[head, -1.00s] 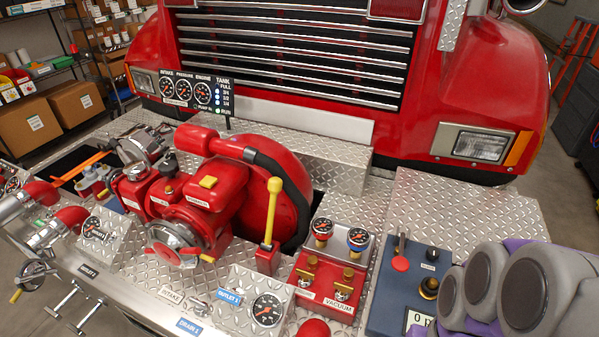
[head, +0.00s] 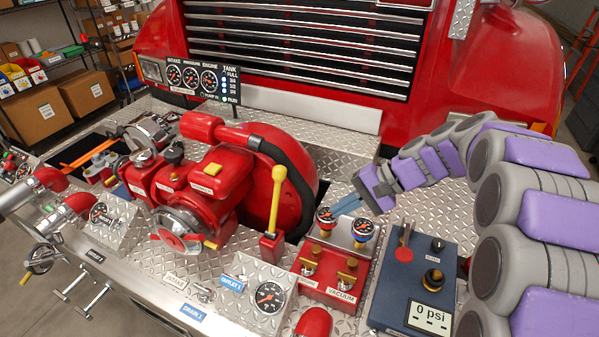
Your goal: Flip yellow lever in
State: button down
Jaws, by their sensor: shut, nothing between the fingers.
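The yellow lever (head: 277,200) stands upright in a red slotted base (head: 272,246), in front of the big red round pump housing (head: 262,165). Its round knob is at the top and its shaft leans slightly right. My gripper (head: 338,209) is to the right of the lever, apart from it, with its blue fingers pointing left. The fingers are shut and empty, just above and behind the two small gauges.
A red vacuum panel (head: 335,290) with gauges (head: 362,229) and brass valves sits between the lever and a blue panel (head: 415,285) reading 0 psi. A gauge board (head: 203,80) stands behind the pump. The red truck front (head: 470,75) closes off the back.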

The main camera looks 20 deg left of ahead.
jog(key=w+a+f+y, duration=0.3)
jog(key=w+a, duration=0.3)
jog(key=w, duration=0.5)
jog(key=y+b, duration=0.1)
jog(key=y, duration=0.5)
send_near(297, 171)
jog(key=shift+s+d+r+n, duration=0.15)
jog(key=shift+s+d+r, duration=0.05)
jog(key=shift+s+r, duration=0.4)
jog(key=shift+s+d+r+n, duration=0.15)
jog(key=shift+s+d+r, duration=0.1)
jog(key=shift+s+r, duration=0.3)
jog(key=shift+s+d+f, duration=0.1)
jog(key=shift+a, duration=0.2)
jog(key=a, duration=0.3)
jog(key=s+a, duration=0.1)
jog(key=a, duration=0.2)
jog(key=a+r+b, duration=0.1)
jog(key=a, duration=0.2)
jog(key=shift+s+a, duration=0.3)
jog(key=shift+a, duration=0.05)
jog(key=shift+d, duration=0.2)
